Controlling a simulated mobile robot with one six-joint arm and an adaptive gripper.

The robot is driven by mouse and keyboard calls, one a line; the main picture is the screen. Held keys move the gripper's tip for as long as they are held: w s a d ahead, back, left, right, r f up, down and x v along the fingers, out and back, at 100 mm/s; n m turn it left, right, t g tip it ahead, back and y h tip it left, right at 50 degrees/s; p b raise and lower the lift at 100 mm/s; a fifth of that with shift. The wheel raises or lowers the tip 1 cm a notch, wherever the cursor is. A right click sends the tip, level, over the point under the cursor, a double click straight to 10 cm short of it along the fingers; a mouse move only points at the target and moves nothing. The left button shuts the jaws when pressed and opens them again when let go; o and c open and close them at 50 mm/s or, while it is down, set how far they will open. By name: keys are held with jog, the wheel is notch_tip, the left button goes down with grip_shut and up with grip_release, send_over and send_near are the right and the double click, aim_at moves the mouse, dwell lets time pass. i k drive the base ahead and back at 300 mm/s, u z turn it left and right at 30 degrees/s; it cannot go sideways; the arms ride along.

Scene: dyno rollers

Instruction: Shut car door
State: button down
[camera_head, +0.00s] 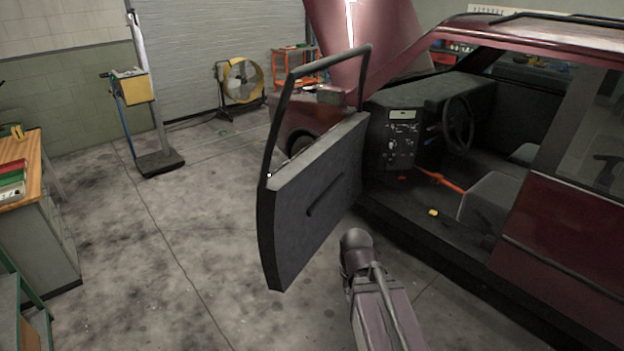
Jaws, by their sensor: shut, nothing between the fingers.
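The dark red car (560,225) stands on the right, seen from its side. Its front door (312,203) is swung wide open and stands out from the body over the floor, inner grey panel and handle facing me. The door's empty window frame (272,130) rises above the panel. The door opening shows the dashboard, steering wheel (458,124) and seat. My arm reaches up from the bottom edge to a rounded dark joint, just right of and below the door in the picture. I cannot make out the gripper or its fingers.
Several things stand away from the door: a wooden-topped workbench (28,155) at left, a yellow-boxed post stand (160,163) and a yellow fan (243,80) at the back. The car's hood (365,40) is raised. The floor left of the door is clear.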

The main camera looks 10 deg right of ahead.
aim_at(302, 202)
jog(key=u, duration=0.05)
jog(key=k, duration=0.45)
jog(key=u, duration=0.55)
jog(key=k, duration=0.95)
jog(key=u, duration=0.15)
jog(key=i, duration=0.35)
jog(key=z, duration=0.75)
jog(key=i, duration=1.65)
jog(key=u, duration=0.35)
